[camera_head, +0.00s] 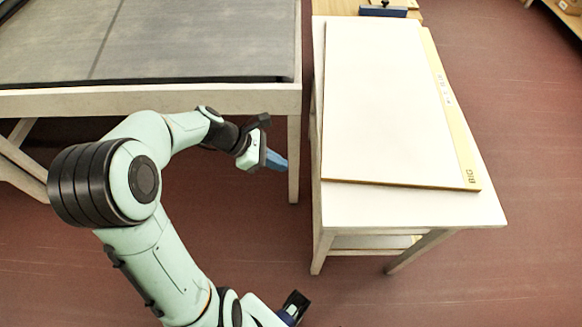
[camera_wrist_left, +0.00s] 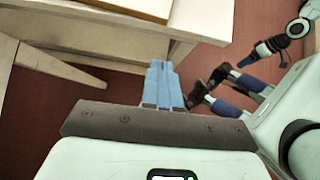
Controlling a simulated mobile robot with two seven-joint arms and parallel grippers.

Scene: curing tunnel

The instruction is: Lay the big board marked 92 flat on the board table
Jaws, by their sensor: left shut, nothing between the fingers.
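A big cream board (camera_head: 385,100) lies flat on a white-topped table (camera_head: 420,207), slightly askew to its edges. Its right side has a yellow strip lettered BIG; a small label there is too small for me to read as 92. I take this table to be the board table. A board's edge and corner also show at the top of the left wrist view (camera_wrist_left: 145,10). My left gripper (camera_head: 276,161) is shut and empty, left of the table and clear of the board. Its blue fingers also show in the wrist view (camera_wrist_left: 163,84). My right gripper (camera_wrist_left: 234,70) shows small at upper right there; its opening is unclear.
A large table with a dark grey top (camera_head: 190,40) stands at upper left, with a gap of floor between it and the white table. A dark blue object (camera_head: 383,11) sits beyond the board's far edge. Red-brown floor (camera_head: 530,130) is clear on the right.

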